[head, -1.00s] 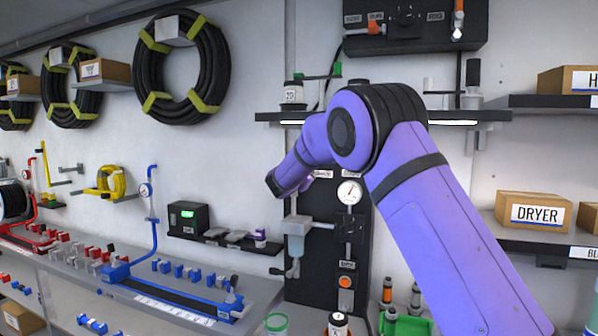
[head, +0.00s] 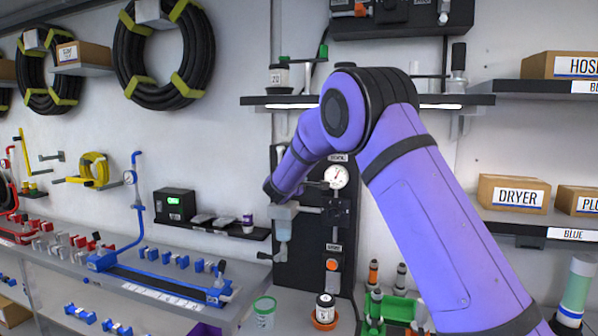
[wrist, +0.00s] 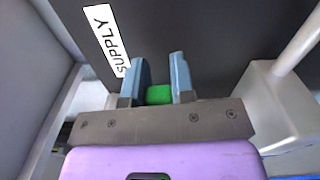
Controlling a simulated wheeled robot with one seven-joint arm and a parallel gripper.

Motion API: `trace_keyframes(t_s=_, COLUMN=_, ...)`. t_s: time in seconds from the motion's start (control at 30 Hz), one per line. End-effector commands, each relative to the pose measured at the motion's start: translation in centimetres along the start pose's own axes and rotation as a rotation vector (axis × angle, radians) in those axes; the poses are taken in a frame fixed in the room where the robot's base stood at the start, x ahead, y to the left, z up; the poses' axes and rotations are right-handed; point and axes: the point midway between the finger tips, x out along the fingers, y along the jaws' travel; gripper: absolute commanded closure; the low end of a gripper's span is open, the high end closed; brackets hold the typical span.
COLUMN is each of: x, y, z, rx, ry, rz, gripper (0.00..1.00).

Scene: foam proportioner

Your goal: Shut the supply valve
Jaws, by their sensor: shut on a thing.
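In the wrist view the two blue-grey fingers of my gripper (wrist: 159,62) stand on either side of a green handle (wrist: 159,95) and are shut on it. The SUPPLY label (wrist: 106,38) is on the dark panel just left of the fingers, so the handle appears to be the supply valve's. In the head view my purple arm reaches to the dark panel (head: 318,275); the fingers and the green handle are hidden behind my wrist there. The lever's full angle cannot be told.
A green-rimmed cup (head: 264,312) stands on the bench below. A pale block (wrist: 278,105) is close right of the fingers.

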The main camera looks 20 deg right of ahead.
Motion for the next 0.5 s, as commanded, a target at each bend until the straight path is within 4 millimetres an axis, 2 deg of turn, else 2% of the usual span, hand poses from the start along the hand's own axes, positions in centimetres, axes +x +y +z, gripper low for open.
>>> trace_keyframes(t_s=0.5, x=-0.02, y=-1.09, z=-0.06, rx=0.114, ry=-0.001, rz=-0.003, gripper=1.0)
